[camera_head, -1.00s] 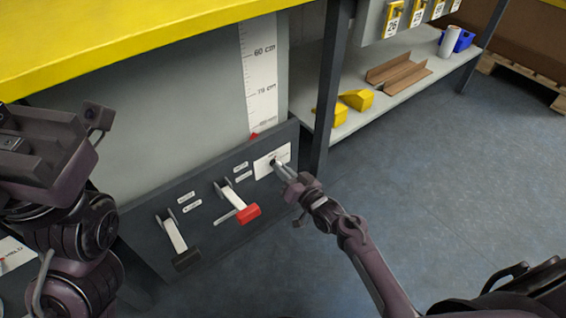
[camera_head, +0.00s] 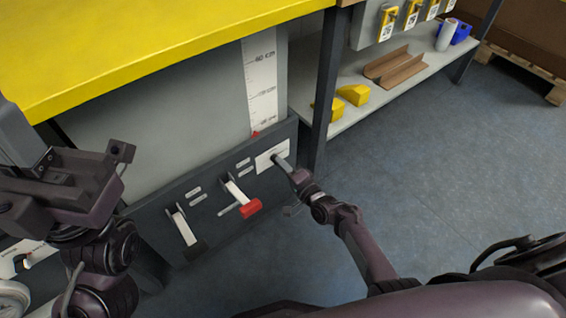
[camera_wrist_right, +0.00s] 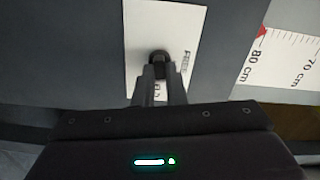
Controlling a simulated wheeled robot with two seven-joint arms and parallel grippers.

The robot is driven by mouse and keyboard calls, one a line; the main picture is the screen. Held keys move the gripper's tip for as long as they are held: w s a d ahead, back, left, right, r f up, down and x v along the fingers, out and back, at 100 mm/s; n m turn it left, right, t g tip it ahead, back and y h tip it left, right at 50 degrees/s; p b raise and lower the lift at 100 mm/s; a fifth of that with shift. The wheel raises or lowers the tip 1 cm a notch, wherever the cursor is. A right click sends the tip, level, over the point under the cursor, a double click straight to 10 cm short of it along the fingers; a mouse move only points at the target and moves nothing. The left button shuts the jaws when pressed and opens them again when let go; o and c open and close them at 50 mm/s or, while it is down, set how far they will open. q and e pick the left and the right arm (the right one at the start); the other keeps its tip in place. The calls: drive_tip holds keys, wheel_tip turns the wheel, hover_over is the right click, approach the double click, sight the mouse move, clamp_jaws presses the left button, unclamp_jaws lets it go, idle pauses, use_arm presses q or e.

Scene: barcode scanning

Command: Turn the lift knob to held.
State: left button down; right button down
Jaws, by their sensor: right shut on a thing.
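The lift knob (camera_wrist_right: 159,56) is a small dark round knob on a white label plate (camera_wrist_right: 140,30). In the right wrist view, "FREE" is printed sideways to the right of the knob, and another label below is mostly hidden by my fingers. My right gripper (camera_wrist_right: 160,72) is shut on the knob. In the head view, my right gripper (camera_head: 281,162) reaches the white plate (camera_head: 266,160) on the dark panel, and its fingers largely hide the knob. My left gripper (camera_head: 92,172) is at the far left, away from the panel, and its jaws are unclear.
A red-handled lever (camera_head: 250,208) and a black-handled lever (camera_head: 195,250) sit left of the plate on the panel. A height scale (camera_head: 262,85) with a red pointer stands above. A dark post (camera_head: 325,90) is just right. A yellow top (camera_head: 140,45) overhangs. Floor right is clear.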

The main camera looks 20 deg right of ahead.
drive_tip(key=shift+m, duration=1)
drive_tip(key=shift+p, duration=0.3)
drive_tip(key=c, duration=1.5)
unclamp_jaws()
drive_tip(key=shift+s+d, duration=0.1)
